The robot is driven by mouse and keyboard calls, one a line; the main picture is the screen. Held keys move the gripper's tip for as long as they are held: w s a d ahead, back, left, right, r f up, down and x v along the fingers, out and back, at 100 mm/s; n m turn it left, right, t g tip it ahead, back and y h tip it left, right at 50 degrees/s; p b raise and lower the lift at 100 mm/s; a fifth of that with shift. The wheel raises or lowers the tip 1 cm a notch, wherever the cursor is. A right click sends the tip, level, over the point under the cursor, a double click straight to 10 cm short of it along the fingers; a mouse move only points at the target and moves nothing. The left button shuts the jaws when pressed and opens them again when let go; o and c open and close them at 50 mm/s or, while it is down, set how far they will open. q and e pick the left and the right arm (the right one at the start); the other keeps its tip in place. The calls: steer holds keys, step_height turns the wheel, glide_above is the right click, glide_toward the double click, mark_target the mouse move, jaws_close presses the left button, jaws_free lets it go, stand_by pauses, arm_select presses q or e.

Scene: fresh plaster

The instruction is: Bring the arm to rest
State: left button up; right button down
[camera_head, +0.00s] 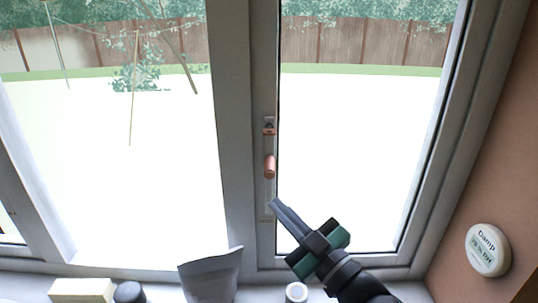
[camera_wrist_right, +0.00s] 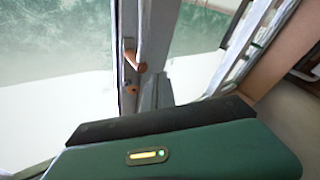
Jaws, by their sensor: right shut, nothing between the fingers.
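My right gripper (camera_head: 277,205) is in front of the window's middle frame in the head view, with its fingers shut and nothing between them. Its fingertips are just below the copper-coloured window handle (camera_head: 269,167), and I see no contact with the handle. The handle also shows in the right wrist view (camera_wrist_right: 137,66), beyond the dark edge and green body of my gripper. In the head view the handle hangs down along its pale plate. The window sash looks closed against its frame. My left gripper is in neither view.
On the sill stand a grey bag (camera_head: 211,277), a pale yellow block (camera_head: 81,290), a dark round thing (camera_head: 129,292) and a small white-rimmed jar (camera_head: 296,292). A round white damp meter (camera_head: 487,250) is on the plaster wall (camera_head: 500,160) at the right.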

steer(key=w+d+f+m+g+h, duration=0.1)
steer(key=d+f+m+g+h, duration=0.1)
steer(key=d+f+m+h, duration=0.5)
steer(key=w+d+f+g+h, duration=0.1)
steer(key=d+f+h, duration=0.25)
steer(key=f, duration=0.75)
steer(key=s+d+f+m+g+h, duration=0.1)
steer(key=s+d+f+m+g, duration=0.3)
steer(key=s+f, duration=0.45)
steer(key=s+d+f+m+g+h, duration=0.1)
steer(key=s+d+f+g, duration=0.2)
steer(key=s+f+g, duration=0.45)
step_height(320, 180, down, 16)
steer(key=s+t+b, duration=0.1)
steer(key=s+b, duration=0.1)
steer(key=b, duration=1.3)
steer(key=shift+s+r+m, duration=0.2)
steer(key=shift+s+m, duration=0.1)
steer(key=shift+s, duration=0.05)
